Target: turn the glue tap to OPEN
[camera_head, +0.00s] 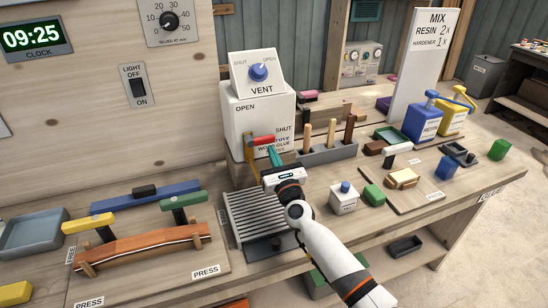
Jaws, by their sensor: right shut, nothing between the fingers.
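The glue tap is on a white box (240,118) marked OPEN at its upper left and SHUT at its right. A red tap handle (262,140) shows low on the box's front, lying nearly level. The wood glue lettering behind it is partly covered. My right gripper (273,154) is shut and empty, with its teal fingers at the right end of the red handle. I cannot tell whether they touch it. My left gripper is out of view.
A vent box with a blue knob (258,72) stands on the glue box. A slatted grey rack (255,215) lies below my gripper. A curved wooden stringer (145,246) sits at the left.

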